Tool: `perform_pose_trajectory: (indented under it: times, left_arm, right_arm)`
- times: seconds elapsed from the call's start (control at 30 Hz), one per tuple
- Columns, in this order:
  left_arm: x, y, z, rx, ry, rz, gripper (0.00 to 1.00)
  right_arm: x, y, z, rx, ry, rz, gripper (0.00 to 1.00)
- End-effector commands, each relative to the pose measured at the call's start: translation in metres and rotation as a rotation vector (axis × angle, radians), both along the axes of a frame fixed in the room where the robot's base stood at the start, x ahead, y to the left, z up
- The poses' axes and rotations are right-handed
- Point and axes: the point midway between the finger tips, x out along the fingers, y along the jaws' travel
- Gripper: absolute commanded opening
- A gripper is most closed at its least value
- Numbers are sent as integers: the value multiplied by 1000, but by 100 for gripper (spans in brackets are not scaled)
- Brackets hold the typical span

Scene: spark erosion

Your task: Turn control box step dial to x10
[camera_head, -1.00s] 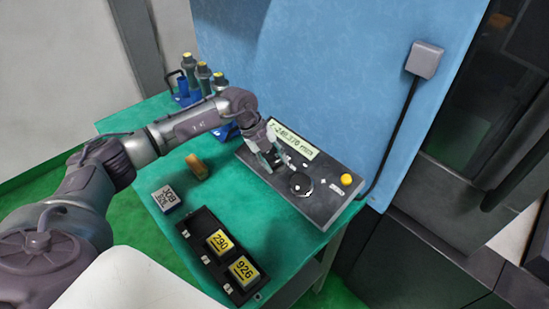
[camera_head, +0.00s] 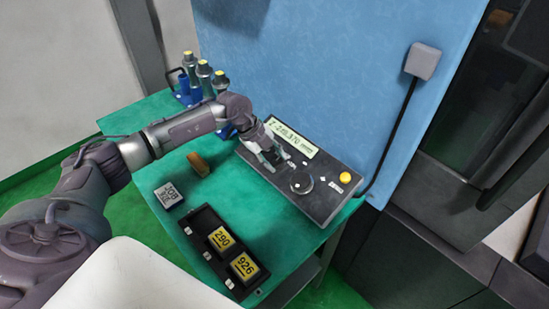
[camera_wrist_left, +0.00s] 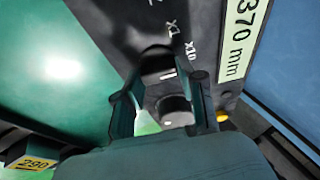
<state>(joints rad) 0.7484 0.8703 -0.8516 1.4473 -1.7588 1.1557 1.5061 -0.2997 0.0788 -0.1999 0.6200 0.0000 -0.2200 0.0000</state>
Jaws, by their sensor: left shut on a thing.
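The dark control box (camera_head: 318,208) lies on the green table, with a lit display (camera_head: 292,139) along its back edge. My left gripper (camera_head: 272,158) reaches down onto the box, left of a round dial (camera_head: 301,185). In the left wrist view the fingers (camera_wrist_left: 160,88) are shut around a black knob with a white mark, the step dial (camera_wrist_left: 155,62). The labels X1 and X10 (camera_wrist_left: 190,48) are printed beside it. I cannot tell for sure which label the mark points at. A second dark knob (camera_wrist_left: 175,109) shows nearer the palm. My right gripper is not in view.
A yellow button (camera_head: 345,178) is at the box's right end. A black tray (camera_head: 196,254) holds blocks marked 290 and 926. A pale block (camera_head: 168,196) and a brown piece (camera_head: 198,164) lie left of the box. Yellow-topped tools stand behind. A blue panel rises at the back.

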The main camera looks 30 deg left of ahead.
Motion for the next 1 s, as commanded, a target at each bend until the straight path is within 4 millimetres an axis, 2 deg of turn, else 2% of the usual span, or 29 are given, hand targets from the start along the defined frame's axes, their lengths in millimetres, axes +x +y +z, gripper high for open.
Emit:
perform_pose_trajectory:
  times: [0.03, 0.07, 0.2, 0.5, 0.63, 1.0]
  left_arm:
    - [2, 2, 2, 3, -6, 4, 5]
    - [2, 2, 2, 4, -5, 3, 41]
    - [1, 2, 1, 2, -4, 1, 64]
    - [0, 1, 1, 2, -2, 0, 65]
    - [-1, 5, 9, 3, -3, 1, 65]
    - [-19, 35, 74, 4, -5, 2, 65]
  right_arm:
    - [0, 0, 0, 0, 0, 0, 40]
    - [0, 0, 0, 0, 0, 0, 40]
    - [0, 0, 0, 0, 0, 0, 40]
    - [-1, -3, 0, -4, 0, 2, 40]
    - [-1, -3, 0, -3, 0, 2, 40]
    - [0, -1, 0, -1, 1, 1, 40]
